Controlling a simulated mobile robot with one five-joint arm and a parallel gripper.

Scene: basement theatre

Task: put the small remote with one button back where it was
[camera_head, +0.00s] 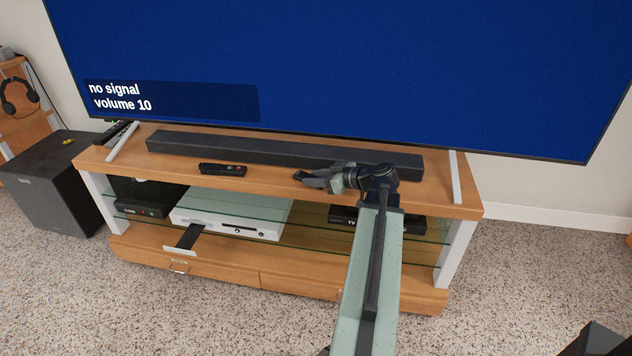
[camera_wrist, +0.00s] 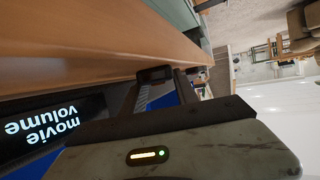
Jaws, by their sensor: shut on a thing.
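My gripper (camera_head: 308,178) is just above the wooden top of the TV stand (camera_head: 272,178), in front of the soundbar (camera_head: 290,150). It is shut on a small dark thing (camera_wrist: 155,75), likely the small remote, seen at the fingertips in the wrist view. Its button cannot be made out, and in the head view it is not clear from the fingers. Another dark remote (camera_head: 222,169) with a reddish mark lies on the stand's top, left of my gripper and apart from it.
A large TV (camera_head: 350,70) reading "no signal, volume 10" hangs over the stand. A subwoofer (camera_head: 55,185) stands left. The stand's top is free between remote and gripper.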

